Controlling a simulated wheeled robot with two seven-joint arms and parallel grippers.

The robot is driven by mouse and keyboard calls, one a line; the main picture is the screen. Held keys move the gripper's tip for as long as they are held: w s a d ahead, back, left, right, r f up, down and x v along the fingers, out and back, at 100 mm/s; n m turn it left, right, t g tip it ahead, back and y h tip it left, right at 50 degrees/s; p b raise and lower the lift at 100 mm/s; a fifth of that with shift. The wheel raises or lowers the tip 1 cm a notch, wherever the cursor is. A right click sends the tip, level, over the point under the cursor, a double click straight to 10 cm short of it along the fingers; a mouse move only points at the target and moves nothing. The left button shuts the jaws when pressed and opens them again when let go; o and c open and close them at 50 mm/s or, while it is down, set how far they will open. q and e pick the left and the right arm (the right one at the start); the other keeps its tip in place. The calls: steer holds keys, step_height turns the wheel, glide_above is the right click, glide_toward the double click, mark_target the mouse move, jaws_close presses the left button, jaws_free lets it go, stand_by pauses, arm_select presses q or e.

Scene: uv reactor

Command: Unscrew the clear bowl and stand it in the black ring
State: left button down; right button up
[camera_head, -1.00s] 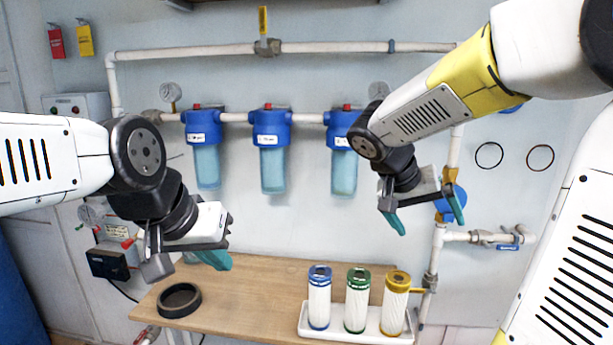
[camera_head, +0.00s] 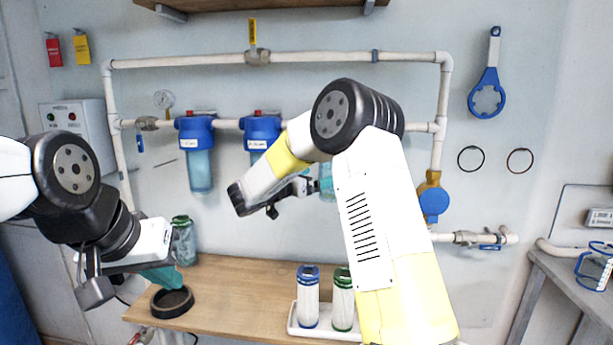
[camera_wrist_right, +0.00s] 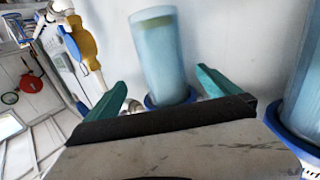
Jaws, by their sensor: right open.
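Blue filter heads with clear bluish bowls hang from the white pipe. The left bowl (camera_head: 200,172) is in plain view. The middle head (camera_head: 261,131) shows, with its bowl mostly behind my right arm. Part of the third bowl (camera_head: 327,183) shows beside my right gripper (camera_head: 303,186). In the right wrist view, upside down, the open right gripper (camera_wrist_right: 170,90) has teal fingers on either side of a bowl (camera_wrist_right: 158,55); contact is unclear. Another bowl (camera_wrist_right: 303,105) is at the right edge. The black ring (camera_head: 172,312) lies on the bench, partly behind my left gripper (camera_head: 165,277), whose opening is unclear.
A white tray (camera_head: 325,334) on the bench (camera_head: 240,290) holds upright cartridges with blue (camera_head: 308,297) and green (camera_head: 342,300) tops. A greenish jar (camera_head: 183,241) stands at the bench's back left. A blue wrench (camera_head: 488,92) hangs on the wall. The bench's middle is clear.

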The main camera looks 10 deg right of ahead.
steer(key=shift+w+f, duration=0.1)
steer(key=shift+w, duration=0.3)
steer(key=x, duration=0.7)
steer(key=shift+w+d, duration=0.2)
steer(key=c, duration=2.1)
steer(key=o, duration=2.1)
